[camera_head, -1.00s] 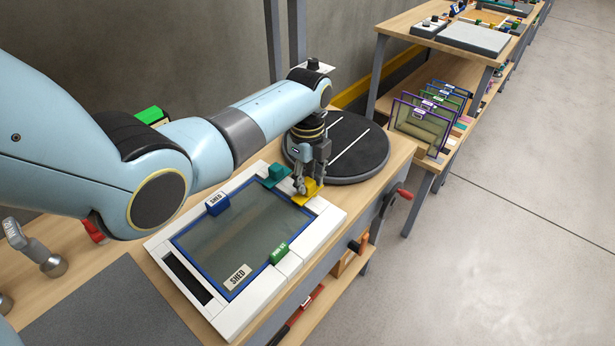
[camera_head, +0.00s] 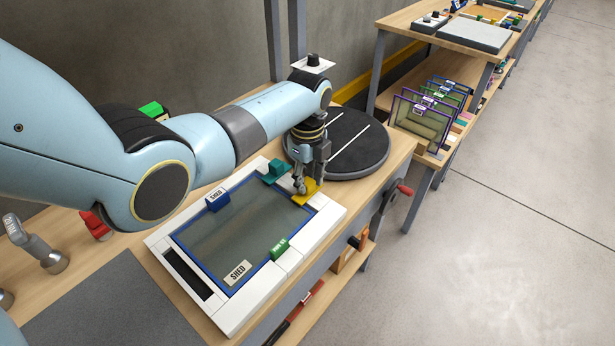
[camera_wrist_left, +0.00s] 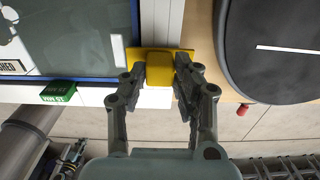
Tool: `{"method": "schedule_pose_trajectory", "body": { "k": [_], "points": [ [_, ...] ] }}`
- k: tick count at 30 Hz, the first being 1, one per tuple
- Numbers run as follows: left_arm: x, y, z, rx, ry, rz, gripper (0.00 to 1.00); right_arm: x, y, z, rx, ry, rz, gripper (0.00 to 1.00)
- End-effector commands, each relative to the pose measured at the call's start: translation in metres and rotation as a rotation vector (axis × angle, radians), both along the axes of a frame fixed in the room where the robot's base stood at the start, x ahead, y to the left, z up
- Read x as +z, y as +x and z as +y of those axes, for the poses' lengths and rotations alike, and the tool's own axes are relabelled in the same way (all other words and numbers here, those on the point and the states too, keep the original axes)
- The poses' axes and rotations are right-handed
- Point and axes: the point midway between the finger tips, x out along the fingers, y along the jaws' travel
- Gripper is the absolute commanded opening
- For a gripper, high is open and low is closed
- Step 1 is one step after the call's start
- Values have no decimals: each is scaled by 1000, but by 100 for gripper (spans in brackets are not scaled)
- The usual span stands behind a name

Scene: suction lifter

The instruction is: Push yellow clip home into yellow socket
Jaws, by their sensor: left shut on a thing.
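The yellow clip (camera_head: 309,187) sits at the far right part of the white frame (camera_head: 331,212), beside the blue-edged glass pane (camera_head: 245,235). My left gripper (camera_head: 302,186) points down and is shut on the clip. In the left wrist view the clip (camera_wrist_left: 160,70) is a yellow block between the two fingers, on a wider yellow piece (camera_wrist_left: 132,58) that reaches to the frame edge. I cannot tell whether that piece is the socket or part of the clip. My right gripper is not in view.
A teal clip (camera_head: 276,172), a blue clip (camera_head: 217,199) and a green clip (camera_head: 279,250) stand around the pane. A black round turntable (camera_head: 350,150) is close behind the gripper. A red-handled crank (camera_head: 404,190) sticks out at the bench's right side.

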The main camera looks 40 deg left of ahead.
Motion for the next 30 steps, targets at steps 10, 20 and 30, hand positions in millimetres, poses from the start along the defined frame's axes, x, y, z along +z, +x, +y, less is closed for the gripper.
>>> {"method": "schedule_pose_trajectory", "body": {
  "k": [10, 20, 30],
  "points": [
    [-3, 0, 0, 0, 0, 1, 35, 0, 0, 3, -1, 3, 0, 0],
    [-3, 0, 0, 0, 0, 0, 56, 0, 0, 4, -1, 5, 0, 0],
    [27, 1, 0, -1, 1, -4, 56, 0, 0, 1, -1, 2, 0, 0]
  ]
}}
